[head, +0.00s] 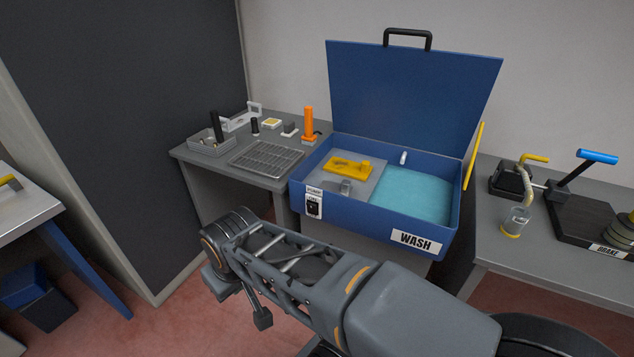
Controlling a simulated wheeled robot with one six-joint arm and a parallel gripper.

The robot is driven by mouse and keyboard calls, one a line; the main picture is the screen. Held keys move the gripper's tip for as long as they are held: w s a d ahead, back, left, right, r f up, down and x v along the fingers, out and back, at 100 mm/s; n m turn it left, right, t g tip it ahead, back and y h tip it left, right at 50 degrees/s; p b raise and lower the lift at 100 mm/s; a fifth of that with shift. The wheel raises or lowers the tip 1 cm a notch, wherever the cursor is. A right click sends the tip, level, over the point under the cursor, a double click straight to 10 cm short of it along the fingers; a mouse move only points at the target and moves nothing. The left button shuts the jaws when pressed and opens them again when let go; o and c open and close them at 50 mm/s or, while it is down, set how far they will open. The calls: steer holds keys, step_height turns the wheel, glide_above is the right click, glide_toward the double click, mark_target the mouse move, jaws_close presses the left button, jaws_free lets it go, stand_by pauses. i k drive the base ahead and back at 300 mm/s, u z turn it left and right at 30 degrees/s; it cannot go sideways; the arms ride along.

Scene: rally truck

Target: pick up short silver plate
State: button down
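I cannot surely tell which thing is the short silver plate. A small grey metal piece (347,186) sits on the grey ledge inside the open blue wash box (375,227), in front of a yellow part (348,165). A pale silver bracket (238,122) lies at the back of the left grey table, behind a small tray. My arm reaches across the lower middle of the head view, in front of the wash box. No gripper fingers show, so I cannot see whether it holds anything.
The left table (187,152) carries a wire rack (267,157), a small tray (208,144) and an orange-handled tool (308,122). Teal liquid (412,195) fills the box's right side; its lid (412,95) stands open. A brake stand (590,215) and jar (515,221) occupy the right table.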

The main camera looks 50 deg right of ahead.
mark_target(345, 188)
steer(key=z, duration=0.9)
steer(key=i, duration=1.25)
steer(key=u, duration=0.25)
